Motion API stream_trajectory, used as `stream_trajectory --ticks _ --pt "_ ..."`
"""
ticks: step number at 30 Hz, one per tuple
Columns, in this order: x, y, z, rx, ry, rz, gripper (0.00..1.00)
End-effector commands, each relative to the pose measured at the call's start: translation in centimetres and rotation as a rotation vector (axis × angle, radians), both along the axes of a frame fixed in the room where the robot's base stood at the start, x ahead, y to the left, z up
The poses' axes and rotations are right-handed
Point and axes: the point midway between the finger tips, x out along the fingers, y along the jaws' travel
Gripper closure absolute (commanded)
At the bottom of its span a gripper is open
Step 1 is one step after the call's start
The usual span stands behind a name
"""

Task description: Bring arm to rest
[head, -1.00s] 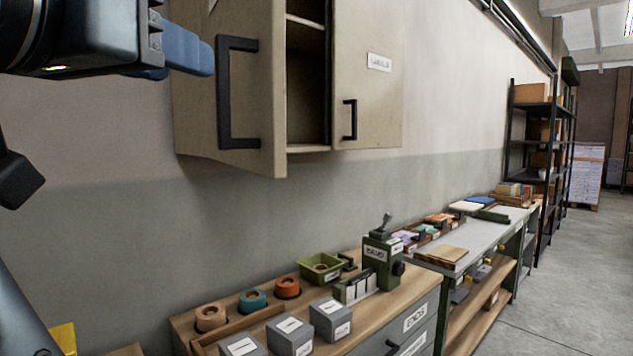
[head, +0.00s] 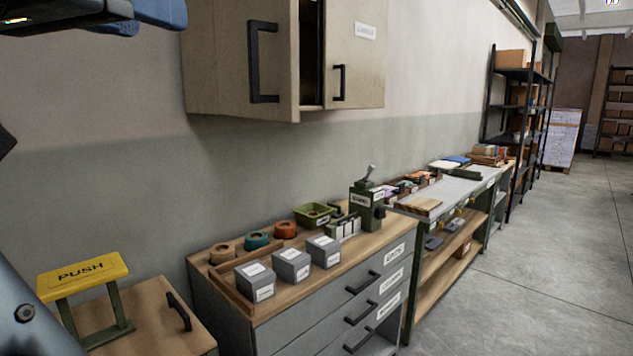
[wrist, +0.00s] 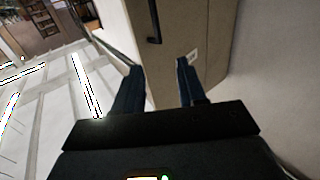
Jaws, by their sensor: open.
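My gripper (wrist: 158,88) is open in the wrist view, with two blue fingers apart and nothing between them. The beige wall cabinet (wrist: 170,30) lies beyond the fingers. In the head view only part of my gripper (head: 150,12) shows, high at the upper left, left of the wall cabinet (head: 220,60). The cabinet's left door stands partly open beside a dark gap. I cannot tell from these views how far the fingers are from the cabinet.
A drawer bench (head: 290,335) holds grey boxes (head: 291,264), coloured rolls (head: 256,239) and a green device (head: 366,210). A yellow PUSH stand (head: 82,270) is at lower left. A workbench (head: 450,195) and shelving (head: 515,110) stand beyond. The floor (head: 540,270) at right is clear.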

Motion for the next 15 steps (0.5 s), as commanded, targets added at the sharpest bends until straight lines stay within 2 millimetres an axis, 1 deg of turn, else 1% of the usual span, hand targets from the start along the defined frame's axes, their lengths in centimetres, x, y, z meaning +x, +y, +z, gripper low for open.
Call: stream_trajectory --ticks 1,8,14,15 --pt "0.4 -0.2 -0.6 -0.008 0.005 -0.001 0.6" --pt "1.6 -0.3 -3.3 -0.052 0.014 0.023 0.6" --pt "3.2 -0.9 -7.1 -0.104 0.03 0.053 0.6" --pt "3.5 -1.0 -8.1 -0.115 0.036 0.061 0.6"
